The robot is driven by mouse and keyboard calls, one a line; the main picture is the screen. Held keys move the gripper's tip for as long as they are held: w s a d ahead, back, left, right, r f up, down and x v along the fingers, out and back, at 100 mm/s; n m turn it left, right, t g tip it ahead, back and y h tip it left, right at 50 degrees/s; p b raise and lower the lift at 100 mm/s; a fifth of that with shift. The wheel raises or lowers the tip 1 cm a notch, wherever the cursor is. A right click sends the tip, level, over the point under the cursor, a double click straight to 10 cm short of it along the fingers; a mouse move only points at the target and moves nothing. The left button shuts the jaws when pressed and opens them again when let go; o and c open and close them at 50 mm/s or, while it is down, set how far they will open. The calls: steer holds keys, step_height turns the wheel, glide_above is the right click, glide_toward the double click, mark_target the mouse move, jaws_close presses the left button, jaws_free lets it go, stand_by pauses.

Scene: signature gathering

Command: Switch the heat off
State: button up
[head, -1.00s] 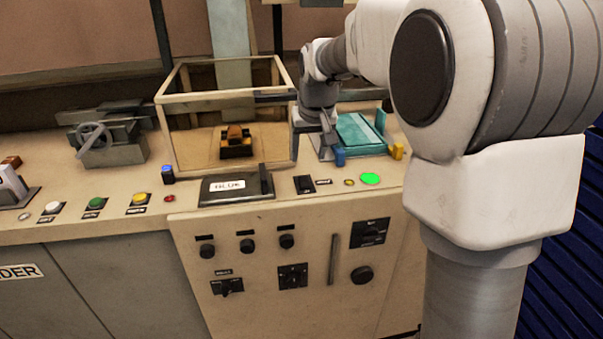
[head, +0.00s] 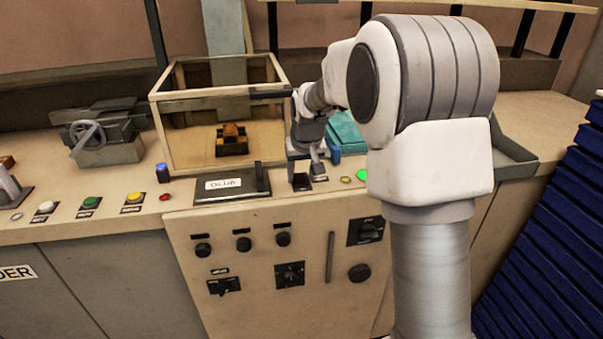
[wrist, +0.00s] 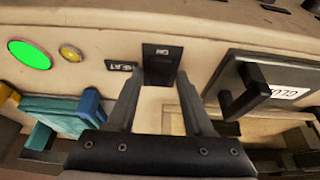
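The heat switch (wrist: 160,64) is a small black rocker on the beige console, with "ON" readable at its top. A "HEAT" label (wrist: 121,66) sits beside it. In the head view the switch (head: 301,183) is at the console's front edge, partly covered by my gripper (head: 306,168). In the wrist view my gripper (wrist: 159,82) is open and empty. Its two fingers point at the switch, one tip to each side of it. I cannot tell whether they touch the console.
A glowing green disc (wrist: 29,55) and a small yellow light (wrist: 70,53) lie beside the label. A black plate with a handle (head: 232,187) is on the switch's other side. A glass-walled box (head: 165,140) and a teal fixture (head: 346,132) stand behind.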

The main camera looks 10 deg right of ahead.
jaws_close()
steer(key=shift+r, duration=0.1)
steer(key=p, duration=0.1)
steer(key=g+p, duration=0.1)
steer(key=p, duration=0.1)
steer(key=shift+w+r, duration=0.15)
steer(key=shift+r, duration=0.15)
steer(key=g+p, duration=0.1)
steer(key=p, duration=0.2)
steer(key=shift+w, duration=0.2)
steer(key=shift+f+g+p, duration=0.1)
steer(key=shift+g+p, duration=0.3)
steer(key=shift+p, duration=0.5)
steer(key=shift+w+f, duration=0.1)
steer(key=shift+o, duration=1.3)
jaws_free()
